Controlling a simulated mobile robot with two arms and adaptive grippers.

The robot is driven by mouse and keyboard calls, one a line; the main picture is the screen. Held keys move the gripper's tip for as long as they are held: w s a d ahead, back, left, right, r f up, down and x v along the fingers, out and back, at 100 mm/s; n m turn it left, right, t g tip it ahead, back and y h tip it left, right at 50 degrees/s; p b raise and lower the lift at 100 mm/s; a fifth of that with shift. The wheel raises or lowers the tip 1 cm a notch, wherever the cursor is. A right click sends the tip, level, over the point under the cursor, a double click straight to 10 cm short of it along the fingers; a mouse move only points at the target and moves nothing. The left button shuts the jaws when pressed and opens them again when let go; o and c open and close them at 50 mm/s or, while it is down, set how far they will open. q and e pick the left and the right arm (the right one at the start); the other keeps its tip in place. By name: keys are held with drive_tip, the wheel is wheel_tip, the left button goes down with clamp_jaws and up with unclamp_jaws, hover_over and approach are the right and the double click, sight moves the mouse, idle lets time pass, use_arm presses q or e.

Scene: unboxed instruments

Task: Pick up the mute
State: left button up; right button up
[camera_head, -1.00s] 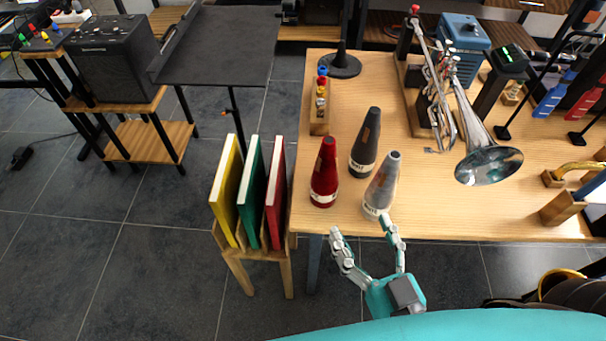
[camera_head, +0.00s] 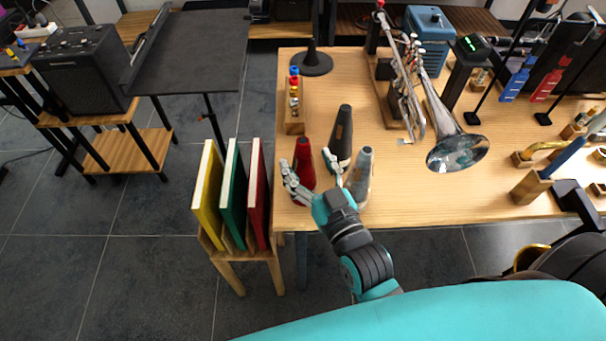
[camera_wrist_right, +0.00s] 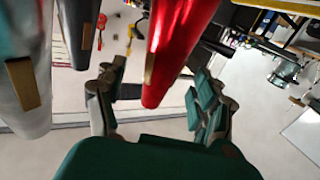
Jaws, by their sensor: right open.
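Three cone-shaped mutes stand upright near the table's front left corner: a red mute (camera_head: 304,153), a dark mute (camera_head: 342,130) and a grey mute (camera_head: 363,168). My right gripper (camera_head: 308,163) is open at the red mute, one finger on its left and the other towards the dark and grey mutes. In the right wrist view the red mute (camera_wrist_right: 178,45) lies between the spread fingers of my right gripper (camera_wrist_right: 160,72), with gaps on both sides. The grey mute (camera_wrist_right: 30,85) and dark mute (camera_wrist_right: 78,30) are at the left there. My left gripper is not in view.
The wooden table (camera_head: 420,205) also holds a trumpet (camera_head: 455,145), a small wooden rack (camera_head: 294,115) behind the red mute and a black round-based stand (camera_head: 312,63). Upright books (camera_head: 232,195) stand left of the table.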

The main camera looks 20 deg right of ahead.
drive_tip(key=w, duration=0.2)
drive_tip(key=shift+w+a, duration=0.15)
drive_tip(key=shift+w, duration=0.2)
drive_tip(key=shift+s, duration=0.1)
clamp_jaws()
